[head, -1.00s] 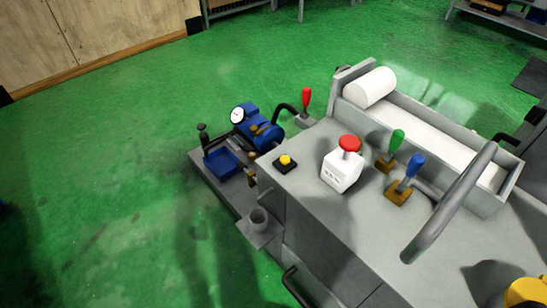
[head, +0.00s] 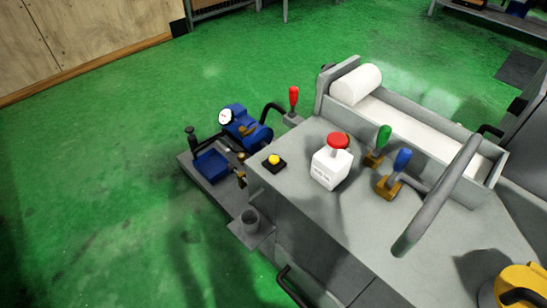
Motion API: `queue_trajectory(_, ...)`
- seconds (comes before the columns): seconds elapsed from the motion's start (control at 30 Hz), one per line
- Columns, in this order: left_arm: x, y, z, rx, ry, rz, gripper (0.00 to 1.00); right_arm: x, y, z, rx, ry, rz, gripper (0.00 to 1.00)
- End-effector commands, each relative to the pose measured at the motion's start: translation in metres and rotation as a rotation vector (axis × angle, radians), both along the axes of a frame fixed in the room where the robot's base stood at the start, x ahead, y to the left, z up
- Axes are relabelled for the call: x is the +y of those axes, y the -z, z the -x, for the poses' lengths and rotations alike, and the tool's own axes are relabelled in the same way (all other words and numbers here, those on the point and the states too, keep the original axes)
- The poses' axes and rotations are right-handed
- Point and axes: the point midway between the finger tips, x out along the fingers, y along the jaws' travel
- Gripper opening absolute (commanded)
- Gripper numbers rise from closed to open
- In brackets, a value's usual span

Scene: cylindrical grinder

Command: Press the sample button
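A small round yellow button (head: 273,159) on a flat black base sits near the left end of the grey machine top in the head view. A red mushroom button (head: 338,140) sits on a white box (head: 331,169) to its right. The box has small dark lettering that I cannot read, so I cannot tell from labels which is the sample button. Nothing touches or covers either button. Neither of my grippers shows in the view.
Green-handled (head: 384,137) and blue-handled (head: 402,160) levers stand right of the white box. A grey curved bar (head: 436,196) rises over the machine top. A red-handled lever (head: 293,98) and blue pump (head: 240,124) are at the left. A yellow-black object (head: 520,283) is at the lower right.

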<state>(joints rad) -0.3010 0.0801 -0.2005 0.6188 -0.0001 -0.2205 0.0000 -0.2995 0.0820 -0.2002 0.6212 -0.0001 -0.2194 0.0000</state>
Motion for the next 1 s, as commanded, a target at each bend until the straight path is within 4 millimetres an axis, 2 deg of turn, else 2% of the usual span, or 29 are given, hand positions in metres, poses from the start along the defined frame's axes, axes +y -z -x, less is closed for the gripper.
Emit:
queue_trajectory(0.07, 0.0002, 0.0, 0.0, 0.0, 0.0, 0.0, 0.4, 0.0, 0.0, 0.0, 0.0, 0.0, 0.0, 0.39)
queue_trajectory(0.67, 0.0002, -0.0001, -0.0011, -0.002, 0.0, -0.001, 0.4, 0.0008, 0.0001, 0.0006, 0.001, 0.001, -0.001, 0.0)
queue_trajectory(1.0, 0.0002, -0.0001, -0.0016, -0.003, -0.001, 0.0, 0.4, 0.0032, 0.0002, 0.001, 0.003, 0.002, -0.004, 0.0)
